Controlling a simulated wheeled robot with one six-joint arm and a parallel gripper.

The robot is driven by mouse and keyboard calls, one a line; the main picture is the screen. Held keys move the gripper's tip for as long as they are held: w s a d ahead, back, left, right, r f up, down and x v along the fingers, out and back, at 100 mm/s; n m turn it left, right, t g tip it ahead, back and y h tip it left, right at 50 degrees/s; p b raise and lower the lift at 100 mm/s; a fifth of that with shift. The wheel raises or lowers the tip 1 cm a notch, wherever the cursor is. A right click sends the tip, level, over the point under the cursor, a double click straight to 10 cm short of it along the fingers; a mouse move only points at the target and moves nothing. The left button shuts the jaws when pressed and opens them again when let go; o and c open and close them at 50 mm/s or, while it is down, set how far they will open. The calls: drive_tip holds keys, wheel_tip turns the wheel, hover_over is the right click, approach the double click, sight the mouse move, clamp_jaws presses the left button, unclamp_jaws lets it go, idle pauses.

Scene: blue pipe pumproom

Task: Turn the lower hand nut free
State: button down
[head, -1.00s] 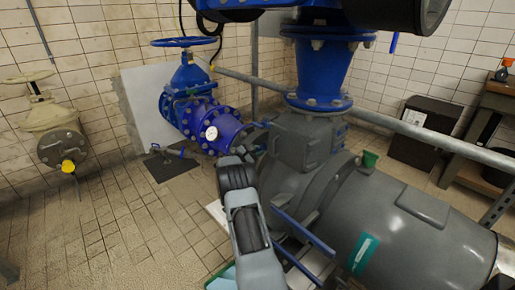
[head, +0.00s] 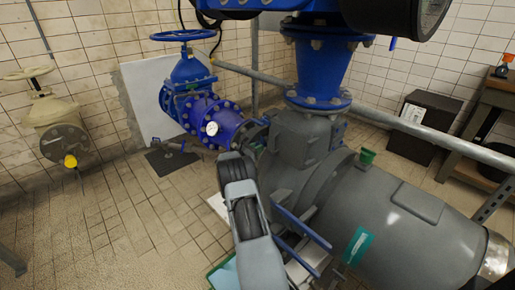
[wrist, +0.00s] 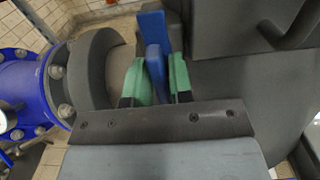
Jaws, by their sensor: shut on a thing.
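In the wrist view, my gripper (wrist: 156,80) has its two green finger pads on either side of a flat blue piece. This piece looks like a wing of the lower hand nut (wrist: 154,50), and the gripper is shut on it. The nut's full shape and thread are hidden by the fingers and the dark gripper body. In the head view, my arm reaches to the near end of the grey pump (head: 285,180); the fingertips and the nut are hidden there.
A blue flanged pipe with a gauge (head: 212,128) lies left of the pump. A blue vertical pipe (head: 318,65) rises above it. A grey rail (head: 430,138) crosses behind. Blue bars (head: 303,228) lie by the pump's base. The tiled floor (head: 120,220) at left is clear.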

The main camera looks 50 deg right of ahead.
drive_tip(key=c, duration=1.2)
unclamp_jaws()
drive_tip(key=shift+o, duration=0.2)
drive_tip(key=a+p, duration=0.2)
drive_tip(key=a, duration=1.1)
drive_tip(key=shift+w+a, duration=0.4)
drive_tip(key=shift+w, duration=0.05)
drive_tip(key=s+a+r+m+y+p, duration=0.3)
drive_tip(key=s+a+r+m+p, duration=0.15)
drive_tip(key=r, duration=0.55)
drive_tip(key=s+a+r+m+y+p, duration=0.3)
drive_tip(key=a+r+p, duration=0.25)
drive_tip(key=r, duration=0.35)
drive_tip(key=s+a+r+m+t+y+p, duration=0.2)
drive_tip(key=s+a+r+m+y+p, duration=0.3)
drive_tip(key=a, duration=0.6)
drive_tip(key=s+a+r+m+t+y+p, duration=0.2)
drive_tip(key=s+a+r+m+y+p, duration=0.3)
drive_tip(key=s+a+r, duration=0.7)
drive_tip(key=s+y+p, duration=0.1)
drive_tip(key=y+p, duration=0.1)
drive_tip(key=p, duration=0.2)
drive_tip(key=shift+r+t, duration=0.25)
drive_tip(key=shift+t, duration=0.15)
